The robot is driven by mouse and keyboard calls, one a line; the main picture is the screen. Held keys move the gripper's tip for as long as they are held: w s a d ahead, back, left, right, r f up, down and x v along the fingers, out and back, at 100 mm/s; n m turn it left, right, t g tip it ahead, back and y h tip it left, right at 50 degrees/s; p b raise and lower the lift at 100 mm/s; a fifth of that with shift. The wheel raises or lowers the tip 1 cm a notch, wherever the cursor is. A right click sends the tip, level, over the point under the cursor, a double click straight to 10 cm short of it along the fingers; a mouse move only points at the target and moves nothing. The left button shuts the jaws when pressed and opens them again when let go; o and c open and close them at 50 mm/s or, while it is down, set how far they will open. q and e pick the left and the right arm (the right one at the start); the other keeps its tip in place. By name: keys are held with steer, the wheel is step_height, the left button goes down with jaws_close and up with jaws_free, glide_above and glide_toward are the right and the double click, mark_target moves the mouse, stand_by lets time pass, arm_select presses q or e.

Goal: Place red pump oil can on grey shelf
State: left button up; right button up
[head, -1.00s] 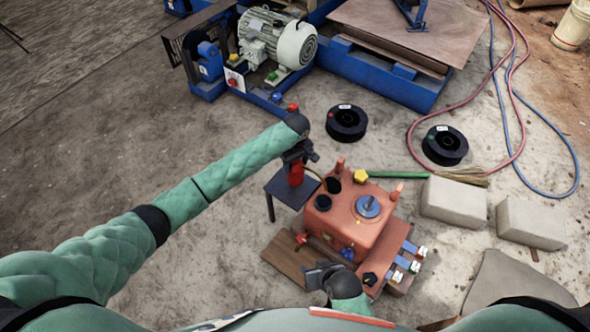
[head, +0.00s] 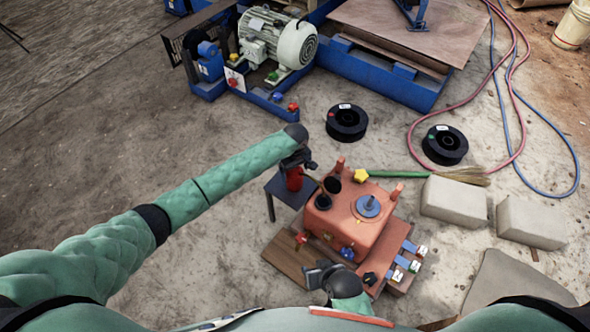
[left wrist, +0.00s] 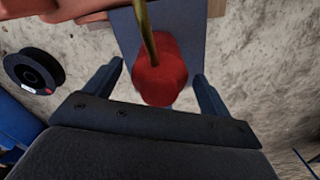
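The red pump oil can (head: 294,182) is upright over the small dark grey shelf (head: 279,188), beside the red machine; it looks seated on the shelf, though its base is partly hidden. My left gripper (head: 297,166) is just above and around it. In the left wrist view, the can (left wrist: 160,78) is between my two open fingers (left wrist: 160,92), with a gap on each side. Its brass spout points to the top of that view, and the grey shelf (left wrist: 190,30) lies behind. My right gripper (head: 318,277) is low, near the machine's front; its opening is unclear.
The red machine (head: 350,222) with knobs and a yellow cap stands right of the shelf. A brown board (head: 287,262) lies in front. Two black spools (head: 346,122), concrete blocks (head: 454,200) and hoses are to the right. The floor left of the shelf is clear.

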arm_select(q)
steer(key=shift+r, duration=0.1)
arm_select(e)
steer(key=shift+w, duration=0.1)
arm_select(q)
steer(key=shift+r, duration=0.4)
step_height(320, 180, up, 11)
arm_select(e)
steer(key=shift+r, duration=0.65)
steer(key=shift+f, duration=0.15)
steer(key=shift+d, duration=0.1)
